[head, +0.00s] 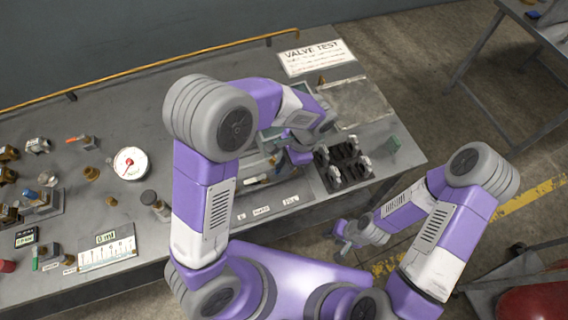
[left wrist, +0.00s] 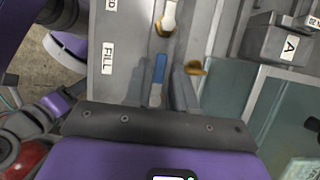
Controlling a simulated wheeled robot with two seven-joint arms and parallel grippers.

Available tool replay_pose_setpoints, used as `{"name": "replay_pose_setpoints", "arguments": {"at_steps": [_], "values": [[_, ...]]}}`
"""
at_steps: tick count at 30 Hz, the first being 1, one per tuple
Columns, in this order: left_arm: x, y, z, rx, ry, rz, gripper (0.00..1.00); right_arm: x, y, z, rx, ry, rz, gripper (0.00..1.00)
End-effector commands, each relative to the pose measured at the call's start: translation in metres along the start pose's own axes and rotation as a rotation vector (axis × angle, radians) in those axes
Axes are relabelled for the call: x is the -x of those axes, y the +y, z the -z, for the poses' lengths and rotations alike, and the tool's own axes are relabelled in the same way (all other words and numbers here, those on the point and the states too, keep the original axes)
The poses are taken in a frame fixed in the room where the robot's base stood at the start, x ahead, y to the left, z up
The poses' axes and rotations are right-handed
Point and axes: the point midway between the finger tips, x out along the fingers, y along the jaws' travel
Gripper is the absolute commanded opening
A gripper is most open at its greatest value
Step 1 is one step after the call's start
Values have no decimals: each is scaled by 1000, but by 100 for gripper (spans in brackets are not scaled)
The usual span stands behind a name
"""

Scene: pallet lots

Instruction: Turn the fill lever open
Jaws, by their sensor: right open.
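In the left wrist view the FILL label (left wrist: 107,57) is on a grey panel, and a blue-handled lever (left wrist: 160,68) with a metal lower end is to its right. My left gripper (left wrist: 160,85) has its two dark fingers on either side of this lever. I cannot tell whether they press on it. In the head view my left gripper (head: 290,150) is over the panel, and my own arm hides much of what is under it. My right gripper (head: 343,240) is open and empty, in front of the bench and away from the lever.
A white-handled lever (left wrist: 169,15) on a brass fitting is just beyond the blue one. A brass piece (left wrist: 195,68) lies close to the right finger. The bench (head: 100,180) carries a round gauge (head: 131,163), a black rack (head: 342,165) and a VALVE TEST sign (head: 312,57).

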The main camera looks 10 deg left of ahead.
Motion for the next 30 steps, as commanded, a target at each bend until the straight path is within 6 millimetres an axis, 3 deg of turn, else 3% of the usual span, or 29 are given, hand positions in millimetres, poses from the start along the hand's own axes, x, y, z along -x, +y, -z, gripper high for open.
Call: {"name": "replay_pose_setpoints", "arguments": {"at_steps": [1,6,19,30], "values": [[0,0,0,0,0,0,25,0,0,0,0,0,0,43],[0,0,0,0,0,0,0,0,0,0,0,0,0,43],[1,1,0,47,0,-21,0,4,-1,0,0,0,0,43],[3,9,0,296,-1,-124,0,18,-7,-1,0,0,0,43]]}}
